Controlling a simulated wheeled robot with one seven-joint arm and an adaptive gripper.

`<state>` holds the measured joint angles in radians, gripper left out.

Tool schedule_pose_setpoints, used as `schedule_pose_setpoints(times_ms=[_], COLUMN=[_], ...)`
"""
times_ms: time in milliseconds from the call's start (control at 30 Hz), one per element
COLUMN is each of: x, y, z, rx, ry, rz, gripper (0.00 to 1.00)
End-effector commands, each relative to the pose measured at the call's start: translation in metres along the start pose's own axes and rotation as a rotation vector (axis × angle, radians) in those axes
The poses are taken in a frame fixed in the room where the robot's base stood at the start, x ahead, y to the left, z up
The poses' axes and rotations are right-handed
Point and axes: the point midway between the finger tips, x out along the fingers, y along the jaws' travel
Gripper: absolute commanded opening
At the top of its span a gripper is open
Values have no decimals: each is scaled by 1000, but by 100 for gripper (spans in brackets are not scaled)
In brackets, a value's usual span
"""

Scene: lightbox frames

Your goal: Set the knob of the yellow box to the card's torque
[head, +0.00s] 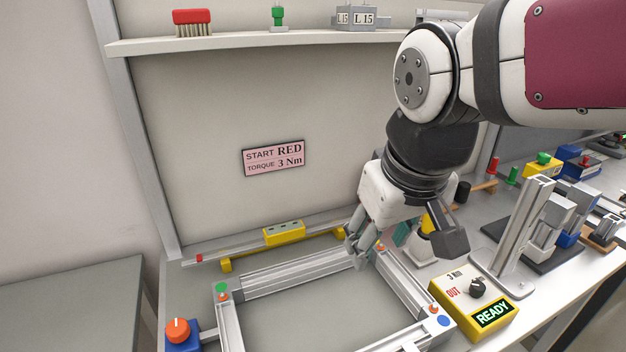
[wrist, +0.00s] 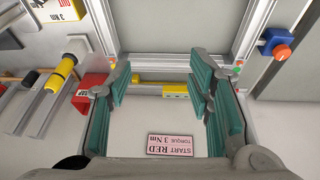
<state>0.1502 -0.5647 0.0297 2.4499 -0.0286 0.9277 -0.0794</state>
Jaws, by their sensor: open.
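The yellow box (head: 455,314) stands at the right front of the bench, with a lit green READY display. Its dark knob (head: 478,288) is on the top face, near a "3 Nm" label and a red "OUT". I cannot tell exactly where the knob points. In the wrist view only part of the box (wrist: 72,17) shows at the top left edge. The pink card (head: 273,158) on the back panel reads START RED, TORQUE 3 Nm; it also shows in the wrist view (wrist: 171,146). My gripper (head: 358,252) is open and empty above the frame's back right corner, apart from the box.
An aluminium frame (head: 290,270) lies left of the box, with coloured marks at its corners. A metal stand (head: 520,225) rises at right. A blue box with an orange knob (head: 178,330) is front left.

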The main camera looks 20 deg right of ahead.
Motion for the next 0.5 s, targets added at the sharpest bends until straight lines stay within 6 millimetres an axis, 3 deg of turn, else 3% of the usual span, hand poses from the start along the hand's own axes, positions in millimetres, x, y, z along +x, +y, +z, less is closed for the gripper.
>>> schedule_pose_setpoints(times_ms=[300,500], x=[14,37], y=[80,140], z=[-41,-47], rx=[41,67], ry=[-141,-217], rz=[58,51], gripper=[47,47])
